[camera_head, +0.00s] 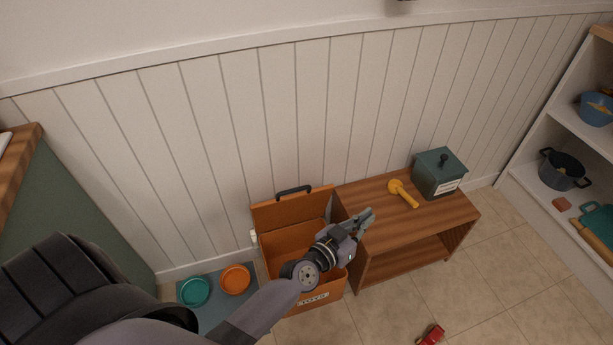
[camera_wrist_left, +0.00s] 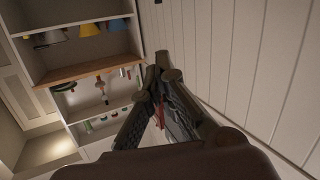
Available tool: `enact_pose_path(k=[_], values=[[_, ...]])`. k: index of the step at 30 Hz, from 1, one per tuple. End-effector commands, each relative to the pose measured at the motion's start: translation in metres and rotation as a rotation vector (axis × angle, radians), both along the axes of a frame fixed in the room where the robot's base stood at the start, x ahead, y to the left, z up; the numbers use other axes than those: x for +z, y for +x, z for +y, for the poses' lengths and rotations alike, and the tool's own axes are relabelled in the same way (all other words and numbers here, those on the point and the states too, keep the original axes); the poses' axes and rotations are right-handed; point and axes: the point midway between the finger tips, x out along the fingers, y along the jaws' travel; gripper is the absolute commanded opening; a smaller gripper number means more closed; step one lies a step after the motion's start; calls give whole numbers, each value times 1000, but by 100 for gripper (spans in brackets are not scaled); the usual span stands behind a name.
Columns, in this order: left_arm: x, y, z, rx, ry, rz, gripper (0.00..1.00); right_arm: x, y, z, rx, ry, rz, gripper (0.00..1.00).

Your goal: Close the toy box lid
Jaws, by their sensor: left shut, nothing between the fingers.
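An orange-brown wooden toy box (camera_head: 286,238) labelled TOYS stands on the floor against the wall in the head view. Its lid (camera_head: 293,210), with a dark handle on its upper edge, is raised and leans back near the wall. My left gripper (camera_head: 367,217) is shut and empty. In the head view it appears over the box's right side, by the left edge of the wooden bench, and my arm hides part of the box. The left wrist view shows the shut fingers (camera_wrist_left: 160,75) close up, with no part of the box visible. My right gripper is not in view.
The low wooden bench (camera_head: 440,214) stands right of the box, holding a yellow toy (camera_head: 402,193) and a green lidded canister (camera_head: 438,174). A mat with teal (camera_head: 195,291) and orange (camera_head: 235,279) bowls lies left. A red toy car (camera_head: 431,335) is on the floor.

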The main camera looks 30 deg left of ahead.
Motion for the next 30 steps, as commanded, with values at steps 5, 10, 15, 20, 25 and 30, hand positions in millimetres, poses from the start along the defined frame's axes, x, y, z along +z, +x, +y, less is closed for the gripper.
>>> enact_pose_path(k=[5, 10, 15, 20, 25, 30], values=[[62, 52, 80, 405, -57, -174, 0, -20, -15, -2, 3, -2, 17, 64], [55, 60, 151, 792, -50, -55, 0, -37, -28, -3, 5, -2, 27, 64], [24, 48, 180, 1007, -12, 182, 0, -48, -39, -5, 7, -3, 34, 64], [7, 38, 185, 1073, 14, 320, 0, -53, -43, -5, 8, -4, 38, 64], [-2, 41, 192, 1083, 22, 347, 0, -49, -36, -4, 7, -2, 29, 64], [-12, 54, 208, 1084, 22, 345, 0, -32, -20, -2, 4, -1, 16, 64]])
